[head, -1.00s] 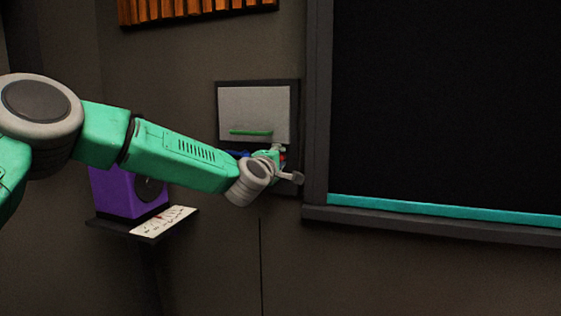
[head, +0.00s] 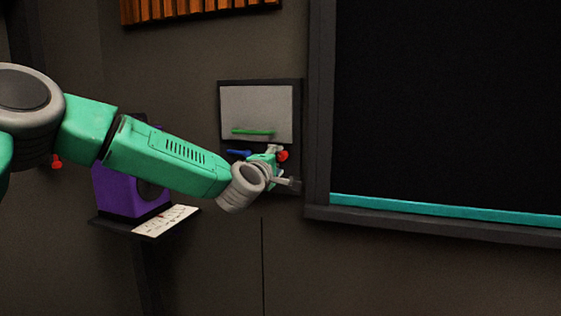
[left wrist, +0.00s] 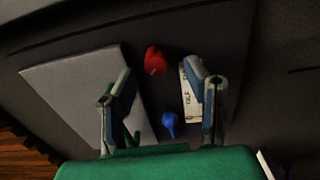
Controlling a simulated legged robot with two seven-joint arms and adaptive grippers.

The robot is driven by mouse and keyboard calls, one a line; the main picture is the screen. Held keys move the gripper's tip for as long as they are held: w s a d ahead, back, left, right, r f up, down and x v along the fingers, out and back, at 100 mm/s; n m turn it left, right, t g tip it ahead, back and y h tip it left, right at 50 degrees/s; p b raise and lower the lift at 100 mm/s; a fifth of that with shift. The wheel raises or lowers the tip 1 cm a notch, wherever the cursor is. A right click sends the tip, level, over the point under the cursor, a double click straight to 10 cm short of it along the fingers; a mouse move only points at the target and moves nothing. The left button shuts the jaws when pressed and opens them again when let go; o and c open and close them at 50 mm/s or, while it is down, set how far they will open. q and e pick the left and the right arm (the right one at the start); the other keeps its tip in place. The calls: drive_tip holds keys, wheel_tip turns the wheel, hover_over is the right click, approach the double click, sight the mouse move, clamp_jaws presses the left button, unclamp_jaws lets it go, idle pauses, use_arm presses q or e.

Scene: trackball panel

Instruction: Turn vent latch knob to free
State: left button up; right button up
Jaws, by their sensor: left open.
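A wall panel (head: 228,153) carries a blue knob (head: 237,153) and a red knob (head: 283,155) below a grey plate. The frames do not show which one is the vent latch knob. My left gripper (head: 276,158) is in front of the panel between them, close to the red knob. In the left wrist view, my open left gripper (left wrist: 160,82) has the red knob (left wrist: 155,60) between and beyond its fingertips. The blue knob (left wrist: 170,122) shows between the fingers. A white label (left wrist: 190,92) with partly hidden lettering lies behind one finger. I see no contact.
The grey plate (head: 257,105) with a green bar (head: 252,132) sits above the knobs. A dark framed screen (head: 450,110) stands at the right. A purple box (head: 122,190) is on a small shelf at the left. The wall below is clear.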

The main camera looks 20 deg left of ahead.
use_arm(q)
drive_tip(key=s, duration=0.4)
drive_tip(key=shift+s+a+f, duration=0.1)
drive_tip(key=shift+s+a, duration=0.05)
drive_tip(key=shift+s, duration=0.2)
drive_tip(key=s+d+f+m+g+h, duration=0.1)
drive_tip(key=s+d+f+m+g, duration=0.15)
drive_tip(key=s+f, duration=0.6)
drive_tip(key=s+d+f+m+g, duration=0.1)
drive_tip(key=s+f+m+g, duration=0.25)
drive_tip(key=f, duration=1.05)
drive_tip(key=s+d+f+m+g+h, duration=0.15)
drive_tip(key=s+f+m, duration=0.3)
drive_tip(key=f, duration=0.65)
drive_tip(key=s+a+f+m+g+y, duration=0.1)
drive_tip(key=s+a+f+m+g, duration=0.15)
drive_tip(key=s+f, duration=0.4)
drive_tip(key=s+a+f+m+g, duration=0.1)
drive_tip(key=s+f+g, duration=0.25)
drive_tip(key=s, duration=0.65)
drive_tip(key=s+a+f+m+g+y, duration=0.1)
drive_tip(key=s+a+f+m+g, duration=0.1)
drive_tip(key=s, duration=0.6)
drive_tip(key=s+a+f+m+g+y, duration=0.1)
drive_tip(key=s+a, duration=0.3)
drive_tip(key=s, duration=0.5)
drive_tip(key=shift+a+f+m+g, duration=0.25)
drive_tip(key=shift+f+m+g, duration=0.25)
drive_tip(key=shift+m, duration=0.2)
